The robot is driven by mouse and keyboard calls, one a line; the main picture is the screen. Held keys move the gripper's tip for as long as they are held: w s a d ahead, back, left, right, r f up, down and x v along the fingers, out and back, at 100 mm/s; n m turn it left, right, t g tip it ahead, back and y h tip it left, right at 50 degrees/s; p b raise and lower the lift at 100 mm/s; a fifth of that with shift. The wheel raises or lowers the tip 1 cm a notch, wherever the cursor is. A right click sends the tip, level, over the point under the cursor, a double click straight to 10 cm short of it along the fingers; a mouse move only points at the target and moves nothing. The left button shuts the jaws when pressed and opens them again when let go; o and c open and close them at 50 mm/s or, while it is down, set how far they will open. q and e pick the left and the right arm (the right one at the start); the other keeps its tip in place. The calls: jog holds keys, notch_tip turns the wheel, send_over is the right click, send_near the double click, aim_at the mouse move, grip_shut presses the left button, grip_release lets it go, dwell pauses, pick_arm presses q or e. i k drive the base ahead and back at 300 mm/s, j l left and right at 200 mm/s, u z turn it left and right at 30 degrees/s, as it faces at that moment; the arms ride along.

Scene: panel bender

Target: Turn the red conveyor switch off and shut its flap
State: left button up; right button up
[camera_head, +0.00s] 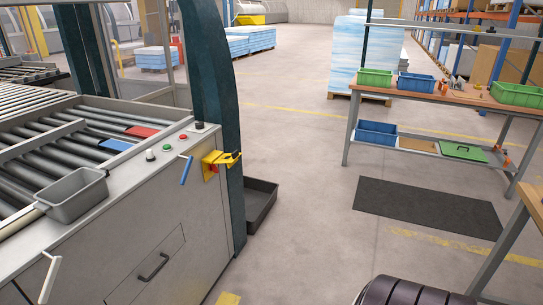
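A yellow switch box (209,160) is mounted on the upper right end of the grey conveyor cabinet. A small red part, likely the switch (213,168), shows on it; its setting is too small to tell. A yellow flap (230,158) with a dark part near its end sticks out to the right of the box and appears open. Neither of my grippers is in view.
A dark tray (262,203) lies behind the green post (228,110). Floor before the black mat (428,208) is clear.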

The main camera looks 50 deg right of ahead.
aim_at(213, 167)
jog(key=z, duration=1.4)
jog(key=u, duration=0.35)
jog(key=i+l+u, duration=0.25)
jog(key=u, duration=0.15)
jog(key=i+l+u, duration=0.2)
jog(key=l+u, duration=0.2)
jog(key=i+l+u, duration=0.15)
jog(key=l+u, duration=0.25)
